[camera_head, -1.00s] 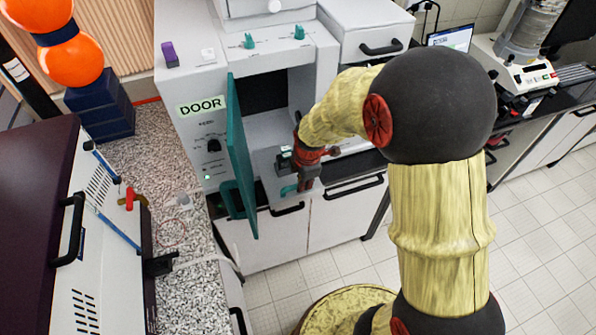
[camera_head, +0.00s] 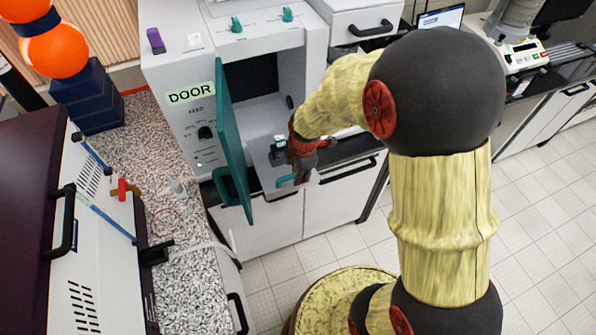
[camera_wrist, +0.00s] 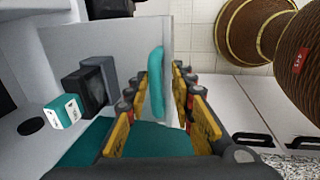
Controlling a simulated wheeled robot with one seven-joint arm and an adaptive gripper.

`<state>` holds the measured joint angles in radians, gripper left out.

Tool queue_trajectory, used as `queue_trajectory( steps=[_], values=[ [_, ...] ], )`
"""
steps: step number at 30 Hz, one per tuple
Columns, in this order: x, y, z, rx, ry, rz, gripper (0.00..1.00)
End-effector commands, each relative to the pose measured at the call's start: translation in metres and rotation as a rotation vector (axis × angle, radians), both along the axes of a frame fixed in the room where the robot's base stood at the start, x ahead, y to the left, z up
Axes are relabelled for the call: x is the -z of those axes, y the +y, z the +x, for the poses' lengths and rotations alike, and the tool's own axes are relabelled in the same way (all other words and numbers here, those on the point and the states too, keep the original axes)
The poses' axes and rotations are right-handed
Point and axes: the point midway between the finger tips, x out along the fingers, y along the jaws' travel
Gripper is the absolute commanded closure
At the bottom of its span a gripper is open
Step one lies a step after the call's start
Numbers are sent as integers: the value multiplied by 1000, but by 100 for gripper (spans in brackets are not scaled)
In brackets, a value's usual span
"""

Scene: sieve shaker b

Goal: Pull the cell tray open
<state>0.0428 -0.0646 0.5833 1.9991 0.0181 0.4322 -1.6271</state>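The cell tray (camera_head: 262,152) is a pale grey piece at the mouth of the chamber behind the open teal door (camera_head: 232,145). Its upright teal handle (camera_wrist: 157,85) stands between my fingers in the wrist view; in the head view part of the handle (camera_head: 286,181) shows below my gripper (camera_head: 298,168). My gripper, also in the wrist view (camera_wrist: 159,72), has its two yellow-padded fingers apart, one on each side of the handle, with small gaps visible. The grey tray wall (camera_wrist: 125,50) is left of the handle there.
The grey cabinet with the DOOR label (camera_head: 191,93) stands left of the chamber. The teal door hangs open close to the left of my gripper. In the wrist view a teal-and-white block (camera_wrist: 63,111) and dark blocks (camera_wrist: 85,92) are at left. White cupboards (camera_head: 335,195) stand below.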

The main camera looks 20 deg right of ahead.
Motion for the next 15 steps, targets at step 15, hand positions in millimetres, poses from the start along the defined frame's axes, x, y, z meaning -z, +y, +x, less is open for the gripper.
queue_trajectory(
  steps=[15],
  values=[
    [-11, 0, 1, 1, -7, 0, 68]
  ],
)
